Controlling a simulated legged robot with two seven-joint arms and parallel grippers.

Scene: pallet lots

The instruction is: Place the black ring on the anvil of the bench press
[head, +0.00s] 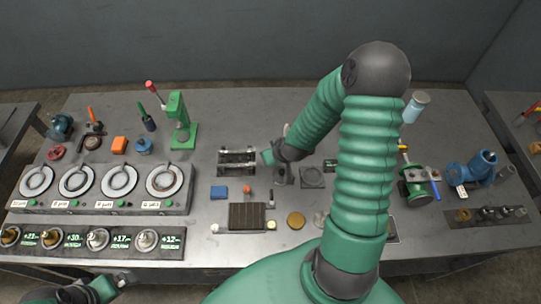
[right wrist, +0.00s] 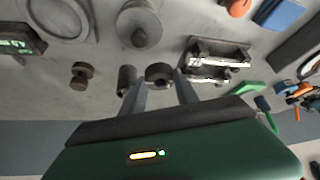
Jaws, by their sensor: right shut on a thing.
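My right gripper (head: 268,156) hangs over the middle of the bench, right of a dark slotted block. In the right wrist view its two fingers (right wrist: 160,88) are shut on the black ring (right wrist: 158,74). The ring is too small and covered to make out in the head view. The green bench press (head: 179,115) with a red-tipped lever stands at the back left, well left of the right gripper. Its anvil (head: 182,138) is low at the front and looks empty, though small. My left gripper (head: 112,285) is at the bottom left edge; its finger opening is unclear.
The dark slotted block (head: 237,160) lies between the right gripper and the press. A row of round dials (head: 98,202) fills the front left. A blue block (head: 218,192) and a ribbed black plate (head: 247,217) lie mid-bench.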

